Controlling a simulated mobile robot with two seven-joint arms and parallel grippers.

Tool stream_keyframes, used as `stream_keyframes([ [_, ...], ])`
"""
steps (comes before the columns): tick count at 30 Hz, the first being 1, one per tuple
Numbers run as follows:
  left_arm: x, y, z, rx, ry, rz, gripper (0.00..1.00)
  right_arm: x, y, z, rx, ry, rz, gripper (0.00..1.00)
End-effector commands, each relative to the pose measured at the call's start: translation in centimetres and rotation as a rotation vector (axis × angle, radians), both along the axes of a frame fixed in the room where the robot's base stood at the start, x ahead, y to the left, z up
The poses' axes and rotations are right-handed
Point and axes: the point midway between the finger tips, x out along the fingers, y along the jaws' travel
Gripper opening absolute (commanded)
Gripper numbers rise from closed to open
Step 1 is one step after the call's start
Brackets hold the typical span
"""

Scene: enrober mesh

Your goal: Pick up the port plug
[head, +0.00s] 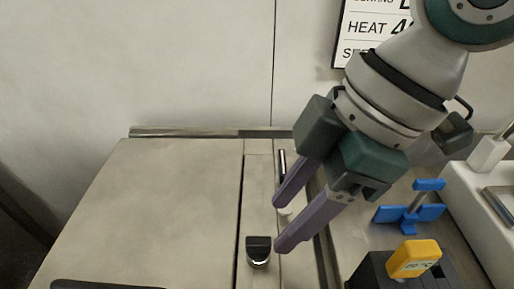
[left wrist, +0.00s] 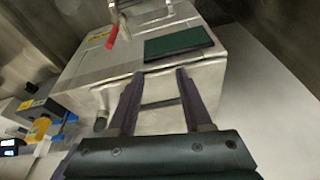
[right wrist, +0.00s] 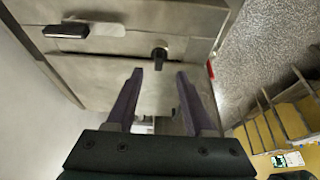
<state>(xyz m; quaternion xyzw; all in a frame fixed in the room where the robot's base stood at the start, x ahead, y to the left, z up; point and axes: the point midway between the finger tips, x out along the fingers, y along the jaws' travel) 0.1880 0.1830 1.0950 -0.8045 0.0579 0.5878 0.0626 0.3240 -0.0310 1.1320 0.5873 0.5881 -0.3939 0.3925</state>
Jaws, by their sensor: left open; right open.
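A small black knob-like piece with a shiny metal collar (head: 258,250), which looks like the port plug, stands on the metal top of the machine. It also shows in the right wrist view (right wrist: 159,56), ahead of the fingertips and between their lines. My right gripper (head: 278,226) is open and empty, its purple fingers just to the right of the plug and apart from it. My left gripper (left wrist: 157,72) is open and empty in the left wrist view, facing a metal box with a dark green pad (left wrist: 178,41). It is outside the head view.
A metal rod (head: 282,165) stands behind the right fingers. A blue clamp-like piece (head: 409,212) and a yellow display device (head: 414,258) on a dark block are at right. A black handle (head: 105,284) lies at the front left. The left metal top is clear.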

Motion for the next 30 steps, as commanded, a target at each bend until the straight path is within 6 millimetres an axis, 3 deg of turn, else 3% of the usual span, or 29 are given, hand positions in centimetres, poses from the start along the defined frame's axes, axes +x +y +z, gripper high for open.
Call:
stream_keyframes([
  [13, 0.0, 0.0, 1.0, -0.002, 0.000, 0.002, 0.50, 0.0, 2.4, -4.9, 0.001, 0.000, 0.000, 0.53],
  [22, 0.1, 0.0, 1.0, -0.001, -0.002, 0.002, 0.50, 0.1, 2.6, -5.6, 0.001, -0.002, 0.000, 0.53],
  [30, 0.1, 0.0, 1.0, 0.000, -0.003, 0.002, 0.50, 0.1, 2.5, -5.6, 0.001, -0.002, -0.001, 0.23],
])
